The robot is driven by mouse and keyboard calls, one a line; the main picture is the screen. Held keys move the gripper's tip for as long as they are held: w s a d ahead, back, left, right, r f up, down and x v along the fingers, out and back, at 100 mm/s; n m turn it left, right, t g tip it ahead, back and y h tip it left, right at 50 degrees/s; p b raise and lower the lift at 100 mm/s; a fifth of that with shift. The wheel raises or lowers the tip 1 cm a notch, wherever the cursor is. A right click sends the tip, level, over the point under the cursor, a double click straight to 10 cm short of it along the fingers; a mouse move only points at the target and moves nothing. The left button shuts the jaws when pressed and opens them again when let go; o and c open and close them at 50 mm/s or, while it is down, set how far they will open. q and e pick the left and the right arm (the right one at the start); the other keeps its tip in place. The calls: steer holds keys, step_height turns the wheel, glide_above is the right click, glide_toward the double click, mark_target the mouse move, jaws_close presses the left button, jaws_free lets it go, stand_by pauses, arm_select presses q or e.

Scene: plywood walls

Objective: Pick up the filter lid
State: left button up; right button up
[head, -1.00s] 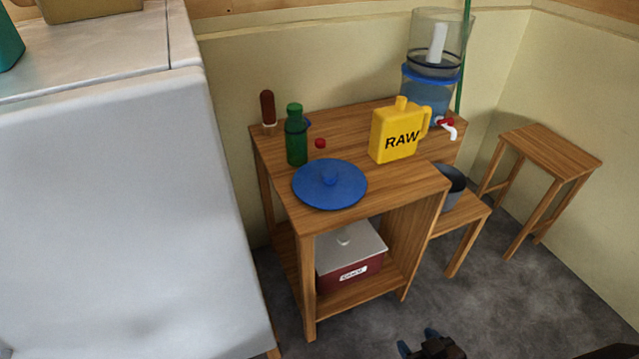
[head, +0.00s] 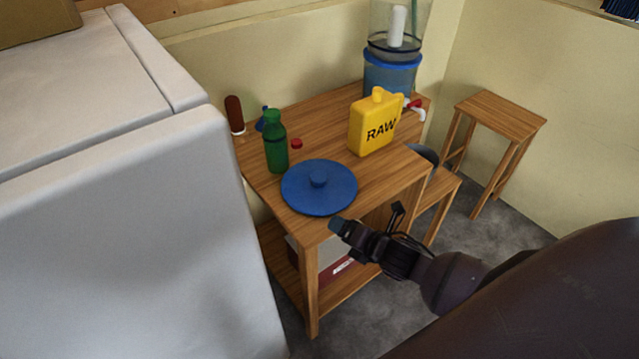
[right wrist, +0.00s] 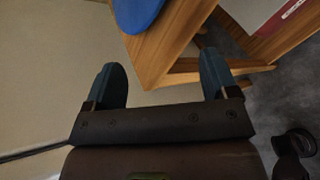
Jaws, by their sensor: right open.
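The filter lid (head: 335,188) is a round blue disc with a small knob on top. It lies flat on the front part of the wooden table (head: 405,178). In the right wrist view, part of the blue lid (right wrist: 137,12) shows at the top edge, beyond the fingers. My right gripper (head: 341,226) is just in front of the lid, near the table's front edge, and apart from the lid. In the right wrist view the right gripper (right wrist: 163,82) has its two teal fingers spread wide with nothing between them. My left gripper is not in view.
A green bottle (head: 275,142), a red cap (head: 297,143) and a yellow RAW jug (head: 376,122) stand behind the lid. The clear water filter (head: 391,75) is at the back right. A large white block (head: 110,240) fills the left. A stool (head: 501,115) stands right.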

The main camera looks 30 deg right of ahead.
mark_target(321, 178)
steer(key=w+d+r+n, duration=0.1)
steer(key=w+n, duration=0.1)
steer(key=n, duration=0.1)
steer(key=w+d+r+n, duration=0.1)
steer(key=w+r+n, duration=0.1)
steer(key=n, duration=0.2)
steer(key=w+d+r+n+p, duration=0.1)
steer(key=w+d+r+n, duration=0.1)
steer(key=n, duration=0.1)
steer(key=shift+w+r+n+t, duration=0.25)
steer(key=shift+w+n+t, duration=0.05)
steer(key=shift+w, duration=0.3)
steer(key=x, duration=0.4)
steer(key=shift+w+f+b, duration=0.1)
steer(key=shift+w+b, duration=0.15)
steer(key=shift+b, duration=0.1)
steer(key=shift+w+a+f, duration=0.1)
steer(key=shift+w+f, duration=0.1)
steer(key=shift+w, duration=0.45)
steer(key=x, duration=0.3)
steer(key=shift+w+a+b, duration=0.15)
steer(key=shift+a+b, duration=0.05)
steer(key=shift+b, duration=0.2)
steer(key=shift+w+f, duration=0.2)
steer(key=shift+w, duration=0.3)
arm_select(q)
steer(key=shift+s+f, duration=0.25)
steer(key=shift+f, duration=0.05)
arm_select(e)
steer(key=shift+c, duration=0.5)
